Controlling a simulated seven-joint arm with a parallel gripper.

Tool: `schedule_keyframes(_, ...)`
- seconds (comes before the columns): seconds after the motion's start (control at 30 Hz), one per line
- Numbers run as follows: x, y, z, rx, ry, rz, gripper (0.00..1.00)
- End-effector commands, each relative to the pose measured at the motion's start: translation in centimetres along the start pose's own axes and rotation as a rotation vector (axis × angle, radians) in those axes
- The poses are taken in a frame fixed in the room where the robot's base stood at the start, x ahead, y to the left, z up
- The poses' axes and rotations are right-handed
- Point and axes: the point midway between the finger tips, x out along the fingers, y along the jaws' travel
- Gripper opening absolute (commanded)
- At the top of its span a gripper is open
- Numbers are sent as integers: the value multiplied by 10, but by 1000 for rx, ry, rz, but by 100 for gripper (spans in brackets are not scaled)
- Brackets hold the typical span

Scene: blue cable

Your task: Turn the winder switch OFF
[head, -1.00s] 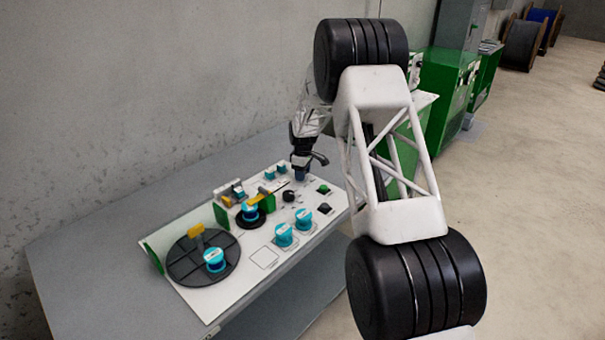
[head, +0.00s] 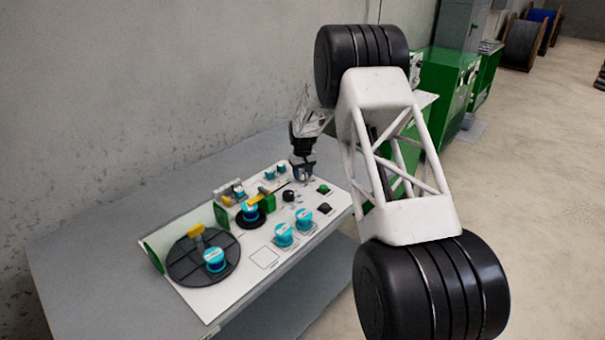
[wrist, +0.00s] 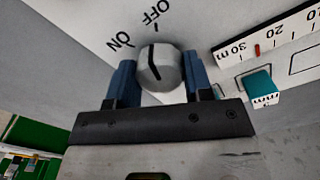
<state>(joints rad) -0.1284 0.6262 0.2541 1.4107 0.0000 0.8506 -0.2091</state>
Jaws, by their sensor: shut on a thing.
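The winder switch is a round grey knob (wrist: 160,68) with a dark line across its face, printed ON and OFF on the white panel. The line stands nearly upright in the wrist view, its top end closer to the OFF mark than to ON. My gripper (wrist: 160,82) has a blue finger on each side of the knob and is shut on it.
A black knob (head: 288,196), a green button (head: 323,189) and a dark button (head: 325,209) sit near my gripper. Cyan spools (head: 284,234) stand nearer the front.

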Motion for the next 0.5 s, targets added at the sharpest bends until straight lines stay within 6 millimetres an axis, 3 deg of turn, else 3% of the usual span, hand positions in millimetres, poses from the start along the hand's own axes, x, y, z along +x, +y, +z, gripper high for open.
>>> schedule_keyframes(0.5, 0, 0, 0, 233, -1, 0, 23)
